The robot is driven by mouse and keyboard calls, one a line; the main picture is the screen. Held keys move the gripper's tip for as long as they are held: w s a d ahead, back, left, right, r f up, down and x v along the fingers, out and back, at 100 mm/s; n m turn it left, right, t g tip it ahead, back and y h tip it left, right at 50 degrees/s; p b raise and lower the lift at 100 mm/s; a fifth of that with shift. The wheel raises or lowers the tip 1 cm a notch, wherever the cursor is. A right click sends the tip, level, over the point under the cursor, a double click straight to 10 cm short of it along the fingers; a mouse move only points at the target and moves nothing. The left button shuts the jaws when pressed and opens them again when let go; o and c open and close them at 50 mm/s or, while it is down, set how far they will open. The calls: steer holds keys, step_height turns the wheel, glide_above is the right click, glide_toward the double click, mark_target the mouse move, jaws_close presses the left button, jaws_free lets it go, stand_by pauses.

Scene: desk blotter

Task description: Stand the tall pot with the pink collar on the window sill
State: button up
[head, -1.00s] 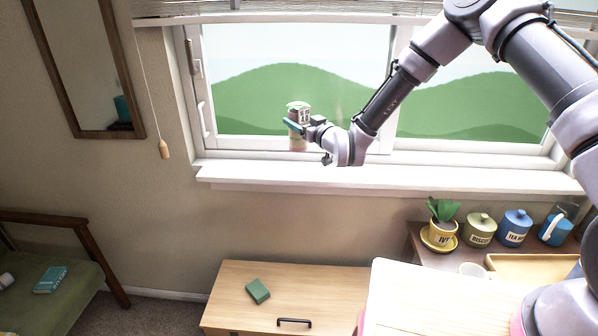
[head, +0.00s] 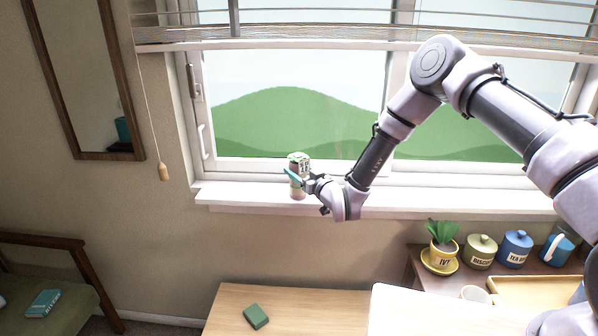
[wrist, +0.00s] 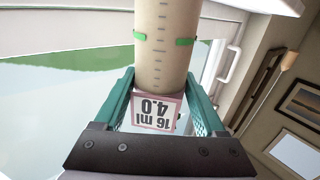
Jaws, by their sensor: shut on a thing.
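My gripper (head: 294,179) is shut on a tall, narrow pot (head: 298,192) with green on top, in front of the window's left pane. In the wrist view the pot (wrist: 164,45) is a beige cylinder with tick marks and green bands. A pink-edged label reading "16 ml 4.0" faces the camera upside down, between the teal fingers (wrist: 160,104). The pot looks upright. Its lower end appears at the white window sill (head: 420,200), near the sill's left end. I cannot tell whether it touches the sill. A full pink collar is not clear.
The sill looks bare to the right of the pot, partly behind my arm. A blind (head: 300,32) hangs above and its cord (head: 152,110) at left.

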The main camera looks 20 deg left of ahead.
steer(key=shift+f, duration=0.1)
steer(key=o, duration=1.5)
steer(key=shift+c, duration=0.2)
steer(key=shift+r, duration=0.2)
steer(key=v, duration=1.2)
